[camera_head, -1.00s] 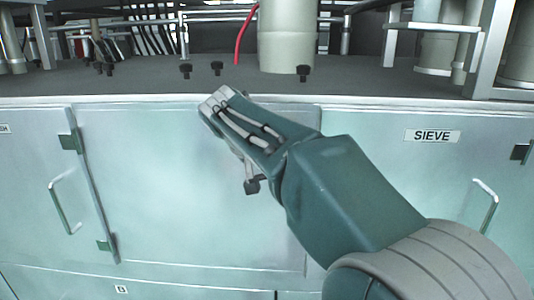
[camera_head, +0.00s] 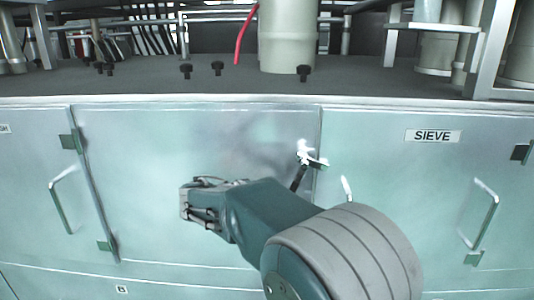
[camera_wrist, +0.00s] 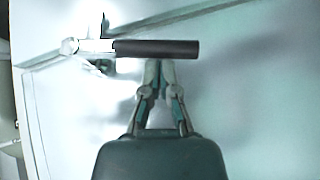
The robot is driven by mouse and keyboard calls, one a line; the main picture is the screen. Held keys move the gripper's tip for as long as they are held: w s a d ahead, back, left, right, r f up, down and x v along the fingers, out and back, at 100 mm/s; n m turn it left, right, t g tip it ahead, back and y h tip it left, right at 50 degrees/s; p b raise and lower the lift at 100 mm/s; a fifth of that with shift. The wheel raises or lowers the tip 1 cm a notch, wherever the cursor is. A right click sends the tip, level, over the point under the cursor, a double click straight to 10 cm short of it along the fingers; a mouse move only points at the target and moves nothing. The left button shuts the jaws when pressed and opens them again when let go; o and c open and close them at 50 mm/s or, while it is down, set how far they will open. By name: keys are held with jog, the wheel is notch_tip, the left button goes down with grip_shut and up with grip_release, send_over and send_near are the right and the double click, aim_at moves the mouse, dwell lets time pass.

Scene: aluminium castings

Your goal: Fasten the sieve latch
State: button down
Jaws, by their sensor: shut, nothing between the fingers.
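The sieve latch (camera_head: 304,155) is a bright bracket at the seam on the left edge of the panel labelled SIEVE (camera_head: 398,175). A dark handle hangs from it, down and slightly left. In the wrist view the latch handle (camera_wrist: 157,49) is a dark bar lying crosswise, with a pale pivot at its left end. My gripper (camera_head: 187,204) is shut and empty, left of and below the latch in the head view. In the wrist view my gripper's fingertips (camera_wrist: 158,66) point at the bar and lie just below it. I cannot tell whether they touch it.
A pale handle (camera_head: 346,189) stands out from the SIEVE panel, partly behind my arm. Another handle (camera_head: 485,212) is at its right. The counter above holds a pale cylinder (camera_head: 287,38) and several black knobs. The middle panel (camera_head: 190,140) is flat and clear.

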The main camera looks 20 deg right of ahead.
jog(key=shift+s+d+f+n+h, duration=0.25)
jog(key=shift+d+f+n+h, duration=0.25)
jog(key=shift+d+h, duration=0.3)
jog(key=shift+s+d+f, duration=0.1)
jog(key=shift+d+f, duration=0.05)
jog(key=shift+d, duration=0.15)
